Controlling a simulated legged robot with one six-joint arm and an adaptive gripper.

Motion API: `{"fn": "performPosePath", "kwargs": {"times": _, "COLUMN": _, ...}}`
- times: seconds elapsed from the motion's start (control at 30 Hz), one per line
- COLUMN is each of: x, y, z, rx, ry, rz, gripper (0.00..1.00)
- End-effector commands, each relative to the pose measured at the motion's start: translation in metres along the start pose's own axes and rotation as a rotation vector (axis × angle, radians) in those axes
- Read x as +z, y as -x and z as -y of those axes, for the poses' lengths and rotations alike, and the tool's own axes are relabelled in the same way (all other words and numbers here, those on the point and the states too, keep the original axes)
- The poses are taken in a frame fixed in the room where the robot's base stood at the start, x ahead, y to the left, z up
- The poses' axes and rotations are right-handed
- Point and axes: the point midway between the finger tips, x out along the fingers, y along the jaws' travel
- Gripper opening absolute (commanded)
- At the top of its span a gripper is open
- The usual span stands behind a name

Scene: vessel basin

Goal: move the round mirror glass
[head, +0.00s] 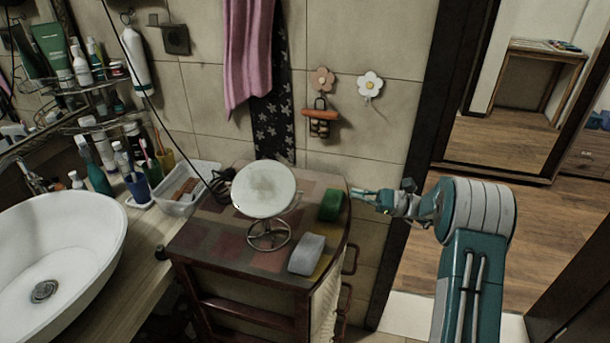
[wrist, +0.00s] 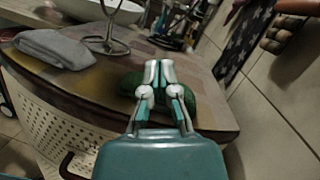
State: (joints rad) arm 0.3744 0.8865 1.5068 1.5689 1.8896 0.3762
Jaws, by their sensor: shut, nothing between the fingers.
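The round mirror glass (head: 264,190) is a pale disc on a thin wire stand (head: 268,236), tilted upward, on top of the wooden cabinet (head: 205,243). In the wrist view only the lower part of its stand (wrist: 104,42) shows at the upper left; the glass is out of that view. My gripper (head: 360,194) is at the cabinet's right edge, to the right of the mirror and apart from it. In the wrist view my gripper (wrist: 158,70) has its fingertips together and holds nothing.
A green block (head: 331,205) lies between the mirror and my gripper. A folded grey cloth (head: 306,254) lies at the cabinet's front. A white basin (head: 60,245) and a white tray (head: 184,190) are on the left. Hooks and towels hang on the wall behind.

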Motion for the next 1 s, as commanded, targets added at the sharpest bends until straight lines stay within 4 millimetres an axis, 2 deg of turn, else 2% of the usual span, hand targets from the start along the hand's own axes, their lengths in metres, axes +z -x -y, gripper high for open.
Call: {"fn": "performPosePath", "kwargs": {"times": 1.0, "x": 0.0, "y": -0.187, "z": -0.002, "rx": 0.006, "ry": 0.001, "rz": -0.002, "gripper": 0.0}}
